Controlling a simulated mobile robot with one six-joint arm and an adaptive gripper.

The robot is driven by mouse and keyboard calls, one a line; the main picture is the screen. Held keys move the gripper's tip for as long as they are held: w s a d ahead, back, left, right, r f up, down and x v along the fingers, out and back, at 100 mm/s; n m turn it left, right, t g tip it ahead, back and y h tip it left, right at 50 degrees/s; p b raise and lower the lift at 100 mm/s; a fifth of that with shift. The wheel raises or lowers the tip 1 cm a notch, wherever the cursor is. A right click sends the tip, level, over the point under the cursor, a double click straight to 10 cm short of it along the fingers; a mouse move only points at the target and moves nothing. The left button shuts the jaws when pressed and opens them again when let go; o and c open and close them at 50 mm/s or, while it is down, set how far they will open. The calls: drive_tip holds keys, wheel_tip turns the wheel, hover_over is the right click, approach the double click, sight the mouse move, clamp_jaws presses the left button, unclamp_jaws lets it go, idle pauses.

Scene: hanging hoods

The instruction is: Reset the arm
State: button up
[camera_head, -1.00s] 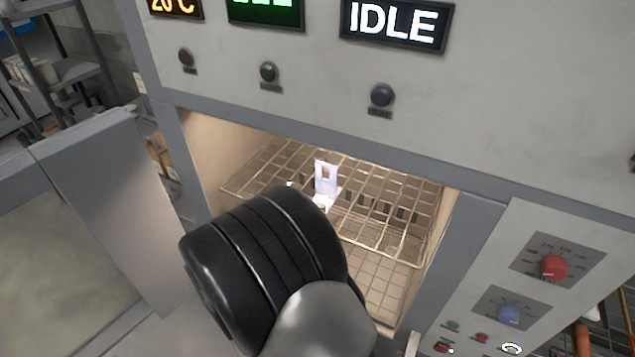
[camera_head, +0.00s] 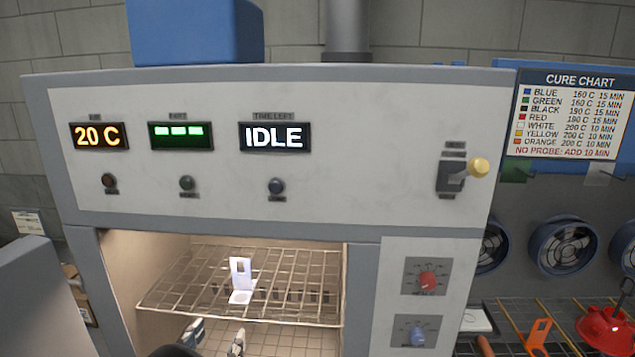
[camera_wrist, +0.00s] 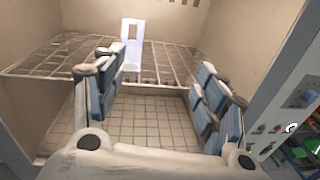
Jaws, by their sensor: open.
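My gripper (camera_wrist: 160,105) is open and empty in the wrist view, its two blue-padded fingers spread wide at the oven opening. In the head view its fingertips (camera_head: 216,338) show at the bottom edge, below the front of the rack. A white L-shaped bracket (camera_head: 240,282) with a rectangular hole stands on the wire rack (camera_head: 190,280) inside the lit oven. In the wrist view the bracket (camera_wrist: 131,40) stands beyond the fingers, apart from them.
The oven (camera_head: 370,120) reads 20 C and IDLE. Its door (camera_head: 40,300) stands open at the left. The control panel with red knob (camera_head: 428,281) and blue knob (camera_head: 417,336) borders the opening on the right. A cure chart (camera_head: 568,115) and orange and red parts are further right.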

drive_tip(key=d+r+m+g+h+b, duration=0.15)
drive_tip(key=d+m+g+h, duration=0.35)
drive_tip(key=d, duration=0.8)
drive_tip(key=d+r+m+g+h+b, duration=0.1)
drive_tip(key=d+r+m+g+h, duration=0.15)
drive_tip(key=d+m, duration=0.7)
drive_tip(key=s+d+f+m+g+y+b, duration=0.2)
drive_tip(key=s+d+m+g+y, duration=0.4)
drive_tip(key=s+d, duration=0.85)
drive_tip(key=s+a+f+m+y+b, duration=0.1)
drive_tip(key=s+a+m+y+b, duration=0.1)
drive_tip(key=s+m+y, duration=0.3)
drive_tip(key=s+m+t, duration=0.1)
drive_tip(key=s+m, duration=0.3)
drive_tip(key=m, duration=0.3)
drive_tip(key=shift+a, duration=0.35)
drive_tip(key=shift+m, duration=0.25)
drive_tip(key=shift+c, duration=0.5)
